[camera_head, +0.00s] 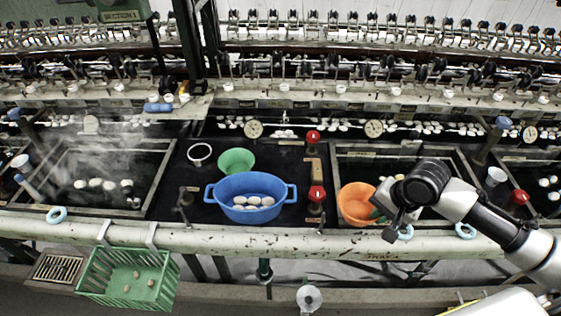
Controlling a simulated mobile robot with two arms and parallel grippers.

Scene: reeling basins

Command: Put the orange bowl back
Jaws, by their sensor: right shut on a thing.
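The orange bowl (355,203) is at the left part of the right basin, behind the front rail, and appears tilted. My right gripper (386,222) reaches in from the right and is shut at the bowl's right side. The gripper and wrist cover part of the bowl, so its right rim and the exact contact are hidden. A bit of green shows between the bowl and the gripper. My left gripper is not in view.
A blue two-handled tub (250,184) with white cocoons stands left of the bowl, with a green bowl (236,160) behind it. A red-knobbed valve (317,196) stands between tub and bowl. A green basket (128,278) hangs off the front rail (250,240).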

